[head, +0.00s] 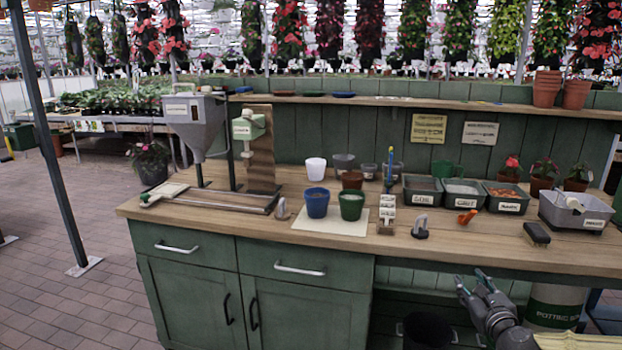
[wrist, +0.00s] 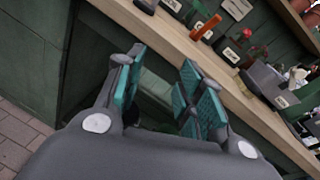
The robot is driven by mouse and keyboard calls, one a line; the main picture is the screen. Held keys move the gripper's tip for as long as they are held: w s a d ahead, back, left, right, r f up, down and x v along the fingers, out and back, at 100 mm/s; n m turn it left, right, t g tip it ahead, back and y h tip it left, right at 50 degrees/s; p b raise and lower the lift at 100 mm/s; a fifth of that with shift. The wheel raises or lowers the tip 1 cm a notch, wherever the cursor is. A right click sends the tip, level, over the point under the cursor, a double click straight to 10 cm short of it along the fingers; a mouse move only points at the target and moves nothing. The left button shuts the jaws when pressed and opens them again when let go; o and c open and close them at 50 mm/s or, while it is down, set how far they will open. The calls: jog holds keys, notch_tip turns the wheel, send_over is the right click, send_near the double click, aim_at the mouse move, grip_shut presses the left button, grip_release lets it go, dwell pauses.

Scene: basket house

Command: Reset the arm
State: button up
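My gripper (head: 474,283) is in the lower right of the head view, in front of the green workbench (head: 305,313) and below the level of its wooden top. Its fingers point up and toward the bench. In the wrist view my gripper (wrist: 157,88) has its teal-padded fingers apart, with a clear gap between them and nothing held. The bench's front edge runs diagonally beyond the fingertips in that view.
On the benchtop stand a blue pot (head: 316,203), a green pot (head: 351,206), labelled trays (head: 462,192) and a grey bin (head: 575,210). A dark brush (head: 537,233) lies near the front edge. A white-green sack bin (head: 556,304) stands under the bench.

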jog(key=s+a+f+n+g+y+p, duration=0.2)
jog(key=s+a+f+n+g, duration=0.2)
jog(key=s+a+f+n, duration=0.5)
jog(key=s+a+f+n+g+y+p, duration=0.4)
jog(key=a+f+n, duration=0.3)
jog(key=a+f, duration=0.4)
jog(key=s+d+f+n+g+h+p, duration=0.1)
jog(key=s+f+n+g, duration=0.1)
jog(key=s+n, duration=0.3)
jog(key=s+d+f+n+g+h+p, duration=0.1)
jog(key=s+n, duration=0.5)
jog(key=s, duration=0.7)
jog(key=s+d+f+n+g+h+p, duration=0.1)
jog(key=s+f+n+g, duration=0.4)
jog(key=s, duration=0.5)
jog(key=shift+f+n+h+p, duration=0.35)
jog(key=shift+f+h, duration=0.45)
jog(key=shift+f, duration=0.15)
jog(key=shift+d, duration=0.1)
